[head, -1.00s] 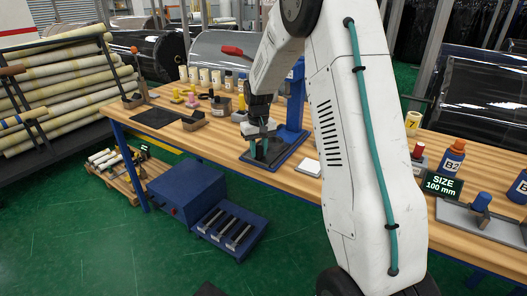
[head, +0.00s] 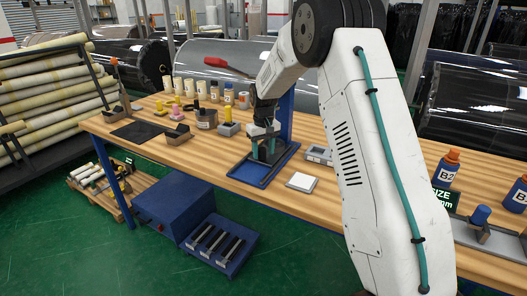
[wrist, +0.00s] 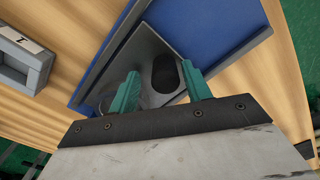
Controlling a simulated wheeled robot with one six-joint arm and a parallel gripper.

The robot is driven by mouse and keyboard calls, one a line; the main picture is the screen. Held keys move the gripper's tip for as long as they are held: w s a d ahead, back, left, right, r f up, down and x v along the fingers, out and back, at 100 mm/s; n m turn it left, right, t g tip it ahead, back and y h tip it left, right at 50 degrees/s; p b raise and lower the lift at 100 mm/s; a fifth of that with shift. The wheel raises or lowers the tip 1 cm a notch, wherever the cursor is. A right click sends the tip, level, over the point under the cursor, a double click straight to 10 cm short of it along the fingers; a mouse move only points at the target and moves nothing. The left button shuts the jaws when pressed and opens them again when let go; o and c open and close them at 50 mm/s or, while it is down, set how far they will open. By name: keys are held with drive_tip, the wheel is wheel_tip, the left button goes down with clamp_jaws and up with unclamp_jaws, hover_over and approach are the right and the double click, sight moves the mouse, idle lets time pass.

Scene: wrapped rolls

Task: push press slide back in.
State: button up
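The press stands on the bench with a blue base (head: 272,171), a blue column (head: 286,112) and a red lever (head: 217,62). My gripper (head: 264,151) is low over the base, in front of the column.
A small white pad (head: 301,181) and a grey tray (head: 319,155) lie right of the press. A yellow-topped grey block (head: 228,127) and several bottles stand left. A blue cabinet (head: 174,205) sits below the bench.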

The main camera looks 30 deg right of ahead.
drive_tip(key=shift+a, duration=0.15)
drive_tip(key=shift+r, duration=0.15)
wheel_tip(320, 180, up, 8)
drive_tip(key=shift+f, duration=0.25)
idle(0.4)
